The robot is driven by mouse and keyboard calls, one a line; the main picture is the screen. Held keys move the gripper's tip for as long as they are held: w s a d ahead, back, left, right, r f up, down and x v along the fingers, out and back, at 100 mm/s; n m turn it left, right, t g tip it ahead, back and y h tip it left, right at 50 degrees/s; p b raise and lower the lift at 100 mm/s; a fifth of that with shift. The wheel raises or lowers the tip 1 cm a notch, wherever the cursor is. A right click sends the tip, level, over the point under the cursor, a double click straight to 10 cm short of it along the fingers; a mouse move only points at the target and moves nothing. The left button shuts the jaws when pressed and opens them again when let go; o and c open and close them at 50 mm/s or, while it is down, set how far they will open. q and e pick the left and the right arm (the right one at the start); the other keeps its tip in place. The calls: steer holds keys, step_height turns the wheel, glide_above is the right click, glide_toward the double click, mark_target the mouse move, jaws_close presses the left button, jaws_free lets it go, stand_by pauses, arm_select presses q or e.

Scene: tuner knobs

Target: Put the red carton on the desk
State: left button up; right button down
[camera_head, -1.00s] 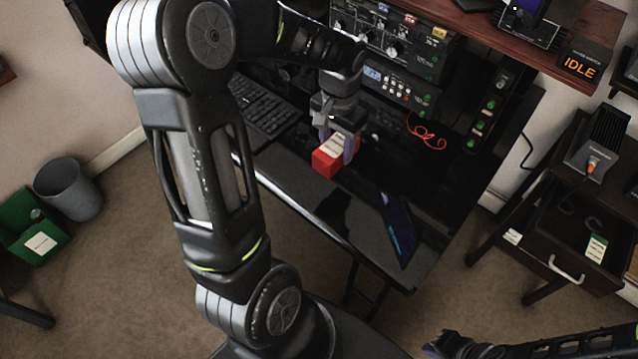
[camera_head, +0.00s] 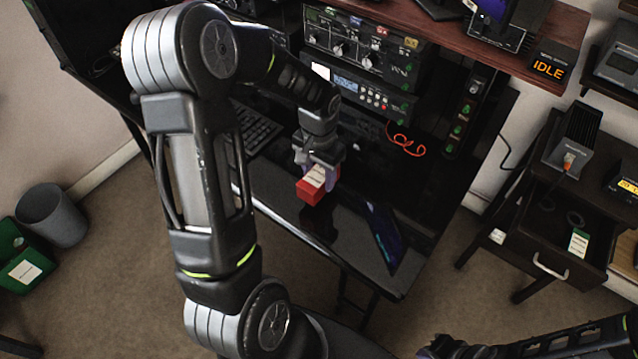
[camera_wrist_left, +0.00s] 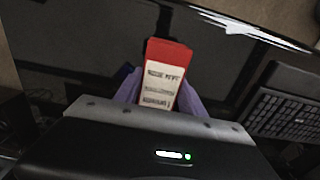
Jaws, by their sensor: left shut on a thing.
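The red carton (camera_head: 309,190) has a pale printed label on top. My left gripper (camera_head: 318,172) is shut on it, with one finger on each side. In the head view the carton is over the front part of the black desk (camera_head: 290,222); I cannot tell whether it touches the surface. The left wrist view shows the carton (camera_wrist_left: 165,75) between the purple fingers, label facing the camera. My right gripper (camera_head: 440,348) is at the bottom edge of the head view, partly cut off, and its fingers cannot be made out.
A keyboard (camera_head: 256,130) lies left of the carton. A dark tablet-like screen (camera_head: 376,232) lies to the right on the desk. Rack units with knobs (camera_head: 360,50) and a red cable (camera_head: 405,140) are behind. Glossy desk surface between carton and screen is clear.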

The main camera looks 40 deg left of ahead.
mark_target(319, 174)
arm_select(q)
steer(key=shift+f, duration=0.1)
steer(key=shift+f, duration=1.8)
steer(key=shift+f, duration=0.15)
steer(key=o, duration=1.5)
step_height(319, 174, up, 12)
steer(key=shift+r+b, duration=0.2)
steer(key=shift+b, duration=0.3)
